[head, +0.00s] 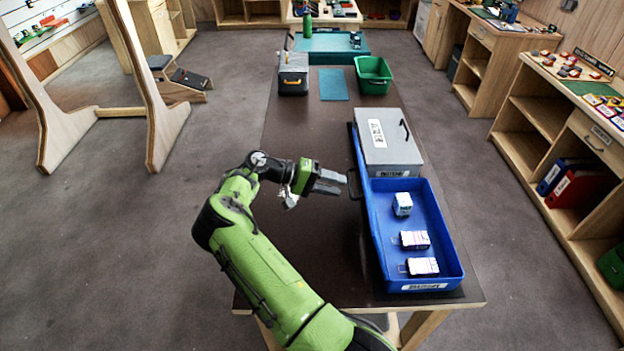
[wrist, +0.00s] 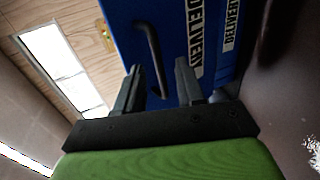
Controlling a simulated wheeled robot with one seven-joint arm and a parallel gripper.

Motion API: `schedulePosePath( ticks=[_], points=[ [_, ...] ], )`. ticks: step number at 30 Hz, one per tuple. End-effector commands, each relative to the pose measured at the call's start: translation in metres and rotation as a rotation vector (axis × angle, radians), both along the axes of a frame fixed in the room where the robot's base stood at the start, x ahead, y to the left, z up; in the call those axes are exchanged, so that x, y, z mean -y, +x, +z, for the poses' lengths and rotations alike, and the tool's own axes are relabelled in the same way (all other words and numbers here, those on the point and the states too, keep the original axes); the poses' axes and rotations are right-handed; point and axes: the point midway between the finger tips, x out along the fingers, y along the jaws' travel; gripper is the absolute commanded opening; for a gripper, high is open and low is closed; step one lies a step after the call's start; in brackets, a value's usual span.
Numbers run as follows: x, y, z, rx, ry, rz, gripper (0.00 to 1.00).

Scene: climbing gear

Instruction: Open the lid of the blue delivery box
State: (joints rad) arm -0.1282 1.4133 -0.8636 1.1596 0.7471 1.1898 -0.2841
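The blue delivery box (head: 452,233) sits at the near right of the dark table. Its inside shows, with three small packages in it: one blue and white (head: 402,204), two white and purple (head: 415,240). Its blue lid (head: 376,235) stands up along the box's left side, seen nearly edge-on. The lid's black handle (head: 353,185) faces left. In the wrist view the lid (wrist: 178,35) shows a DELIVERY label and the handle (wrist: 153,50). My gripper (head: 343,184) is left of the lid, fingers apart (wrist: 158,80). The handle's lower end appears between or just beyond the fingertips; contact is unclear.
A closed grey box (head: 388,155) with a black handle stands just behind the blue box. Farther back are a green bin (head: 373,75), a teal mat (head: 333,85) and a dark toolbox (head: 293,80). The table's left middle is clear.

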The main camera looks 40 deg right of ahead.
Motion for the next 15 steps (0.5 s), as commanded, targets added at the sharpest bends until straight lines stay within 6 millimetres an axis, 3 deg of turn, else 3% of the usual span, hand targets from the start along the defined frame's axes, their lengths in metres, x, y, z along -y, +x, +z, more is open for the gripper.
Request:
schedulePosePath(
  ticks=[9,15],
  points=[
    [-0.065,0.057,0.027,0.0,-0.001,0.007,0.38],
    [-0.085,0.073,0.037,-0.002,0.003,0.001,0.38]
  ],
)
